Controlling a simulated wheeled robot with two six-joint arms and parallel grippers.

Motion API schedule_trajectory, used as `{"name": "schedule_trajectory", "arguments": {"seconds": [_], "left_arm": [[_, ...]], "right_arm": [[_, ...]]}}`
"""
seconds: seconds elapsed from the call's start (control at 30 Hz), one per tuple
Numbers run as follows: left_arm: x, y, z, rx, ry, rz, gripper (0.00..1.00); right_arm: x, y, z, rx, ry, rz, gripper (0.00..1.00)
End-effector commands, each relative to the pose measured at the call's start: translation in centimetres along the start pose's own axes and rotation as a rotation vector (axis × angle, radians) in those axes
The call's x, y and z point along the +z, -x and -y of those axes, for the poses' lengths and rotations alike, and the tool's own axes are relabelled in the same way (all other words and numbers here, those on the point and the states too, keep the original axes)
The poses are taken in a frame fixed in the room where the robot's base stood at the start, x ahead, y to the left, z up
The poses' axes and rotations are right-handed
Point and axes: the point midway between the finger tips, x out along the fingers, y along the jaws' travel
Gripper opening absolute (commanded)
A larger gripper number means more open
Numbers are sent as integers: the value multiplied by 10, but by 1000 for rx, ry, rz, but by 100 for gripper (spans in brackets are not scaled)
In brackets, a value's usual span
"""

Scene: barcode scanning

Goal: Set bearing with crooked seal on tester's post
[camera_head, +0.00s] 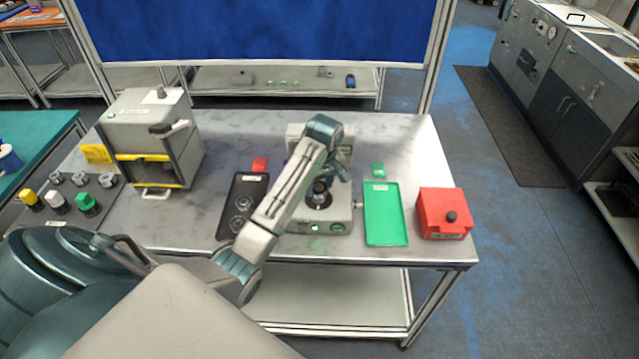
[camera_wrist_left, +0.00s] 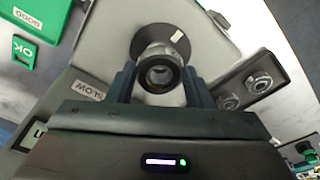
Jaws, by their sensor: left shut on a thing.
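The grey tester (camera_head: 322,215) stands mid-table with a round black base around its post area; this black disc (camera_wrist_left: 150,37) also shows in the left wrist view. My left gripper (camera_wrist_left: 160,82) is shut on a bearing (camera_wrist_left: 160,74), a dark ring with a bright metal rim, right over or at the post. I cannot tell whether the bearing is around the post or just above it. Its seal is too small to judge. Two more bearings (camera_wrist_left: 228,101) (camera_wrist_left: 260,82) lie in the black tray (camera_head: 254,187). My right gripper is not in view.
A green tray (camera_head: 385,215) lies right of the tester, with a red box (camera_head: 443,213) beyond it near the table's right edge. A grey machine (camera_head: 150,140) stands at left.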

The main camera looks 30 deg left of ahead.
Motion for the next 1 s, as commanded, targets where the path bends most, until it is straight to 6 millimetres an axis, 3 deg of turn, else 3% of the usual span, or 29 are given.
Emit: {"name": "schedule_trajectory", "arguments": {"seconds": [1.0], "left_arm": [[1,-12,0,1,0,0,19]], "right_arm": [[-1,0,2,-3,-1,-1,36]]}}
